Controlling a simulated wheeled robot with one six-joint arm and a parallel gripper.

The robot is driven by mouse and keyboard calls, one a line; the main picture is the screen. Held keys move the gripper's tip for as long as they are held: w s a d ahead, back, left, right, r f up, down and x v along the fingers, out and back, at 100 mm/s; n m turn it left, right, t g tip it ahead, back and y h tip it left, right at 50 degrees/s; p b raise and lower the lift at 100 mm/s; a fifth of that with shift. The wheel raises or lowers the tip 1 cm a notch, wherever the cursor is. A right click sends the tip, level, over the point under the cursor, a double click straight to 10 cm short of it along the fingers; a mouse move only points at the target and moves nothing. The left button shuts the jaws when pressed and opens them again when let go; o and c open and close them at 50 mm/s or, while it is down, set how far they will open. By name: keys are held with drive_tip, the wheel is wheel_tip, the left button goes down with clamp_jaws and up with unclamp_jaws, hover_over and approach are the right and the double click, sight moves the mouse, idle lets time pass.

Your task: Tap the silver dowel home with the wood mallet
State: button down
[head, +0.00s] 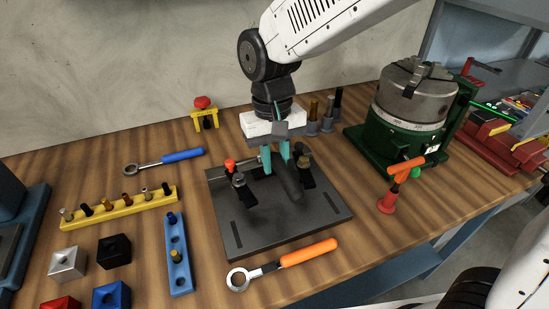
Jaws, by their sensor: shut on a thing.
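My gripper (282,158), with teal fingers, is low over the dark fixture plate (241,227). It is shut on a dark grey rounded bar (291,184) that slants down toward the front of the plate. I cannot tell whether this bar is part of the wood mallet. No wooden mallet head shows clearly. I cannot single out the silver dowel; silver-topped pins stand in the yellow rack (124,206) at the left. The fingers hide the middle of the plate. Clamps with a red knob (230,164) and a brown knob (305,162) flank the gripper.
An orange-handled ring wrench (283,264) lies in front of the plate, a blue-handled ratchet (165,161) behind left. A blue pin block (178,255) stands left. A green chuck fixture (405,115) and an orange-and-red tool (389,197) are right. Bare wood shows between.

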idle(0.4)
wheel_tip(320, 180, down, 6)
drive_tip(key=shift+r, duration=2.65)
wheel_tip(320, 180, down, 5)
drive_tip(key=shift+f, duration=0.2)
drive_tip(key=shift+r, duration=2.35)
